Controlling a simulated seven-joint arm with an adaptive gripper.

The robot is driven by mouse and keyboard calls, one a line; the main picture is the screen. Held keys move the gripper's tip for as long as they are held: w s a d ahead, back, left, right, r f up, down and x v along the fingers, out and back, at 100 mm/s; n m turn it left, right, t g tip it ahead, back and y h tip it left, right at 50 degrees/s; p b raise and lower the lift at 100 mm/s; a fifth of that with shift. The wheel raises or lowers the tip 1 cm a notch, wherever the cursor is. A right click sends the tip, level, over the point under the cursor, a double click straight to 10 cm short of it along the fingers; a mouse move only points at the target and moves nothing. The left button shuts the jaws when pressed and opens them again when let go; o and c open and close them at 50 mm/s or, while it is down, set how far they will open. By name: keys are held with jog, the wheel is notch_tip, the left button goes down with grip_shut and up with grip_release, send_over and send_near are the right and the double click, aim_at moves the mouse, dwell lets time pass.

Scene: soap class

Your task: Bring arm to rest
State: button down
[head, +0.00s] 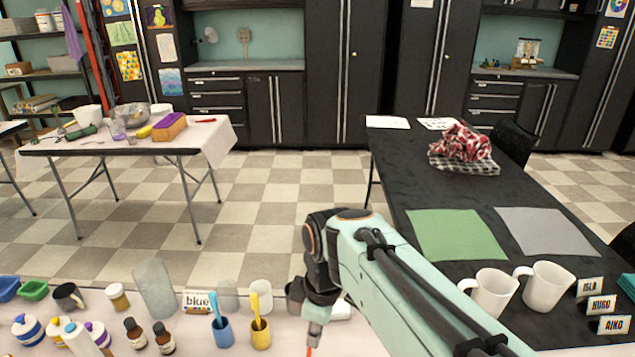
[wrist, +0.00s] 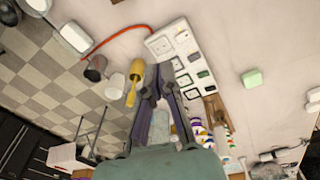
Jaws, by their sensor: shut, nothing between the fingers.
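On the near table stand a blue cup (head: 223,331), a yellow cup (head: 261,333), brown bottles (head: 165,337) and a "blue" card (head: 200,301). White mugs (head: 546,286) and name cards (head: 601,305) stand on the black table (head: 405,180) at right. Checkered floor lies between the tables.

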jog(key=s+d+r+m, duration=0.1)
jog(key=s+d+m, duration=0.6)
jog(key=s+d, duration=0.3)
jog(key=s+f+m+g, duration=0.1)
jog(key=s+f+m, duration=0.3)
jog(key=s+m, duration=0.2)
jog(key=s, duration=0.2)
jog(key=shift+s+a+f+m, duration=0.2)
jog(key=shift+s+a+m, duration=0.1)
jog(key=shift+s+a, duration=0.1)
dwell(1.4)
